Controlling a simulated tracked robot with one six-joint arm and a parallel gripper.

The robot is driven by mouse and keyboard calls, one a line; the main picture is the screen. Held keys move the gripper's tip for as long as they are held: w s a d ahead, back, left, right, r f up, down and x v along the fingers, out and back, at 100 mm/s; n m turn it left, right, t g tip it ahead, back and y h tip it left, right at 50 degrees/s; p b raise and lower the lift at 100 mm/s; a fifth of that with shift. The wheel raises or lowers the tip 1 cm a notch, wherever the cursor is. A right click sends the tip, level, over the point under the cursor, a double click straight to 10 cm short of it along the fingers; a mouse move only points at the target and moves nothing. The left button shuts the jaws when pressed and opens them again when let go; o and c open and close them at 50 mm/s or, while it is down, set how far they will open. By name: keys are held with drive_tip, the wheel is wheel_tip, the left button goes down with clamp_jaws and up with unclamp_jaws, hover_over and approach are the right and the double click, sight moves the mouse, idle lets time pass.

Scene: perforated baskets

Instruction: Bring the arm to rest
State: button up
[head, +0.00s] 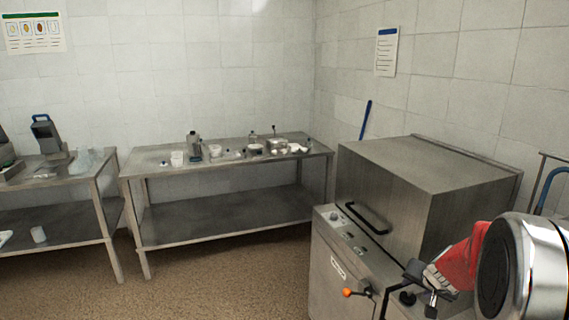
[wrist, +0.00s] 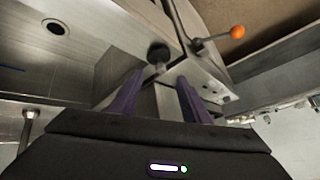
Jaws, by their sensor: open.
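My gripper (wrist: 158,98) shows in the wrist view with its two purple fingers apart. I see nothing held between them. Beyond the fingers are a metal machine's panel, a black knob (wrist: 159,52) and a lever with an orange knob (wrist: 237,32). In the head view my arm reaches in at the lower right, close to the front of the steel machine (head: 425,175). I cannot clearly make out the fingers there. The lever's orange knob (head: 347,292) also shows in the head view, left of the arm.
The steel machine has a dark handle (head: 366,217) on its front. A steel table (head: 150,170) with several small vessels stands against the back wall. Another steel table (head: 75,178) stands at the left. The brown floor (head: 225,285) in front is clear.

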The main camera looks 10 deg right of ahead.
drive_tip(key=s+a+r+n+y, duration=0.1)
drive_tip(key=s+a+r+n, duration=0.3)
drive_tip(key=s+a, duration=1)
drive_tip(key=s+a+r+n+g+y, duration=0.1)
drive_tip(key=s+a+r+n, duration=0.3)
drive_tip(key=s+a+r, duration=0.5)
drive_tip(key=s+a, duration=0.4)
drive_tip(key=a, duration=0.2)
drive_tip(key=shift+s+r+g, duration=0.15)
drive_tip(key=shift+s+g, duration=0.15)
drive_tip(key=shift+s, duration=0.1)
drive_tip(key=shift+c, duration=0.6)
drive_tip(key=shift+c, duration=0.8)
drive_tip(key=shift+d, duration=0.15)
